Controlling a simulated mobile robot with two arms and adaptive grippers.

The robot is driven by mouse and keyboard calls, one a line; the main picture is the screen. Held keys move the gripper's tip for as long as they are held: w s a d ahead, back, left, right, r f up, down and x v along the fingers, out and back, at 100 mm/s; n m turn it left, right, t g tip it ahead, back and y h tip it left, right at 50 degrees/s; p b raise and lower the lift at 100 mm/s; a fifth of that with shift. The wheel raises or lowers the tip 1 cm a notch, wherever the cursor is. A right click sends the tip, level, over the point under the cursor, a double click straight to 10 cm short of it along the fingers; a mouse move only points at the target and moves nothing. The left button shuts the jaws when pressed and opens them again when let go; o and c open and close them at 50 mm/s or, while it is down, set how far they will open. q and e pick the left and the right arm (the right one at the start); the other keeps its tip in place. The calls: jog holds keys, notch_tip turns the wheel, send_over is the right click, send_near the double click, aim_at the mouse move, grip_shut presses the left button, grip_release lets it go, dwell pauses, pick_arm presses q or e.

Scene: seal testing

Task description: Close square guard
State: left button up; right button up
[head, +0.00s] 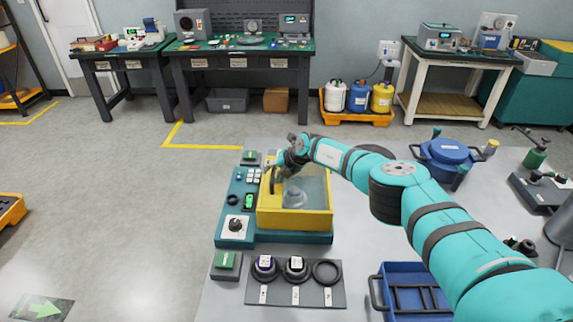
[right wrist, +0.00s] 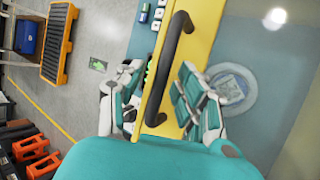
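The square guard (head: 295,221) is a yellow frame with a clear panel on the teal test station (head: 235,213). Through the panel I see a pale round part (head: 294,196). I cannot tell if the guard is fully down. Its black bar handle (right wrist: 162,75) runs along the yellow edge in the right wrist view. My right gripper (right wrist: 158,88) is at this handle, at the guard's left side in the head view (head: 284,168). Its fingers are apart on either side of the handle and yellow edge; I see no clear grip. My left gripper is not in view.
A rack (head: 333,296) with black rings stands in front of the station. A blue tray (head: 377,292) is at front right, and a blue round vessel (head: 446,152) is behind my right arm. Bare table lies between rack and tray.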

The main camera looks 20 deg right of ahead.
jog(key=shift+v, duration=0.8)
jog(key=v, duration=0.9)
jog(key=shift+s, duration=0.15)
